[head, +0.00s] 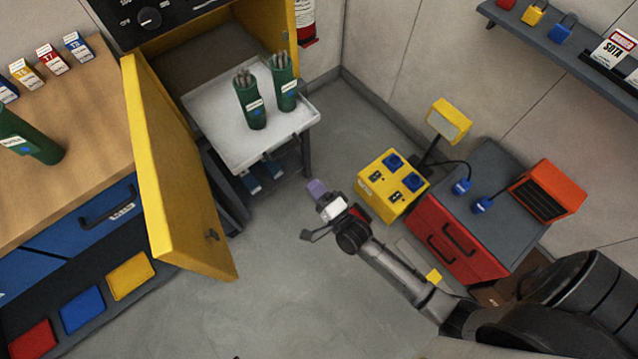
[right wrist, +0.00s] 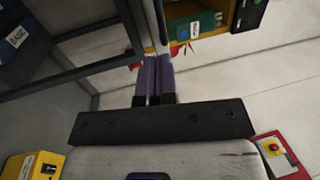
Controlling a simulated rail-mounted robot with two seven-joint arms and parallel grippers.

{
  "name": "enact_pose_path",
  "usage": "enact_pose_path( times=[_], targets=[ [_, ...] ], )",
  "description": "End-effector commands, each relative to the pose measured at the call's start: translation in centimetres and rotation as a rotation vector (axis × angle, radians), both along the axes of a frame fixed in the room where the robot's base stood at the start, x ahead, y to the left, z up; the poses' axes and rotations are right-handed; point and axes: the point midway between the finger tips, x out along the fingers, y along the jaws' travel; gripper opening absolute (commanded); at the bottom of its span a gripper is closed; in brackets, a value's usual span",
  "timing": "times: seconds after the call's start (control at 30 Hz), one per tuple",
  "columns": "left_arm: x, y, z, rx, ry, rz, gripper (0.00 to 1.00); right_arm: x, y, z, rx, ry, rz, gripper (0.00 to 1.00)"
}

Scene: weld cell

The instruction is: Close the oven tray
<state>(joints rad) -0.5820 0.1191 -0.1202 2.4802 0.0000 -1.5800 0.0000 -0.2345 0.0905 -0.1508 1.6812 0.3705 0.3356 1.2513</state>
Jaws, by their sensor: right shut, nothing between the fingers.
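The oven tray (head: 225,128) is a pale shelf that sticks out of the yellow oven (head: 283,25) in the head view. Two green canisters of rods, one left (head: 250,105) and one right (head: 285,85), stand upright on it. The yellow oven door (head: 180,180) hangs wide open to the left of the tray. My right gripper (head: 317,188) is shut and empty, in front of the tray's near right corner and apart from it in the head view. Its purple fingers (right wrist: 153,78) lie together in the right wrist view, where a green canister (right wrist: 190,28) shows beyond. My left gripper is out of view.
A yellow socket box (head: 392,185) and a red-drawered cabinet (head: 455,240) stand to the right of my right gripper. A wooden bench (head: 70,120) with another green canister (head: 30,140) is at left. Grey floor (head: 290,270) is clear in the middle.

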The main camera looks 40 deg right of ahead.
Motion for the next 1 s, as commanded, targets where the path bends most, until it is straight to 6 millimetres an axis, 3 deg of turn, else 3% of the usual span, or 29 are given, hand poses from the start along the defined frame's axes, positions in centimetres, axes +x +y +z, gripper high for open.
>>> enact_pose_path(
  times=[0.2, 0.5, 1.0],
  targets=[
    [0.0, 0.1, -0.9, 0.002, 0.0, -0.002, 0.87, 4.3, 0.2, 0.7, 0.0, -0.002, -0.001, 0.0],
    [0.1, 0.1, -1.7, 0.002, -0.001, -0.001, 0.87, 8.2, 0.5, 1.4, 0.0, 0.0, 0.0, 0.0],
    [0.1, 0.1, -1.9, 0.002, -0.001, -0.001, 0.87, 9.7, 0.5, 1.8, -0.001, 0.001, 0.0, 0.0]
  ],
)
